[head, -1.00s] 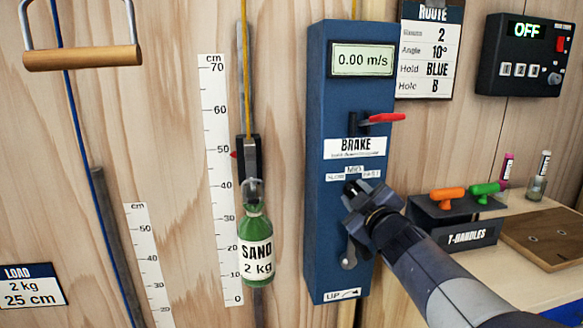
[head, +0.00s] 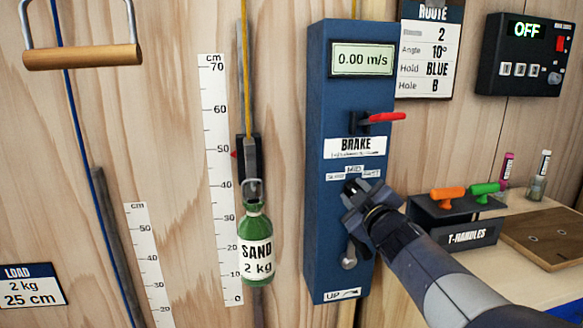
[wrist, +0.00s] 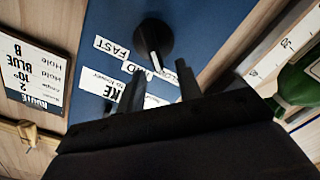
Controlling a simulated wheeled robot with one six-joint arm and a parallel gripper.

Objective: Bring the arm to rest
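My gripper (head: 352,198) is in front of the blue brake box (head: 325,225), just below its speed label. In the wrist view its two dark fingers (wrist: 155,92) stand apart with nothing held between them. A dark round knob with a white pointer (wrist: 153,38) shows just beyond the fingertips; I cannot tell whether they touch it. In the head view my gripper hides most of this knob. The red brake lever (head: 385,117) sits higher on the box, clear of my gripper. The display (head: 362,60) reads 0.00 m/s.
A green sand bottle (head: 256,243) hangs left of the box beside a cm scale (head: 218,180). To the right are a T-handle rack (head: 465,236) with orange and green handles, a wooden board (head: 545,238) and a control unit (head: 525,55) reading OFF. A wooden bar (head: 82,57) hangs upper left.

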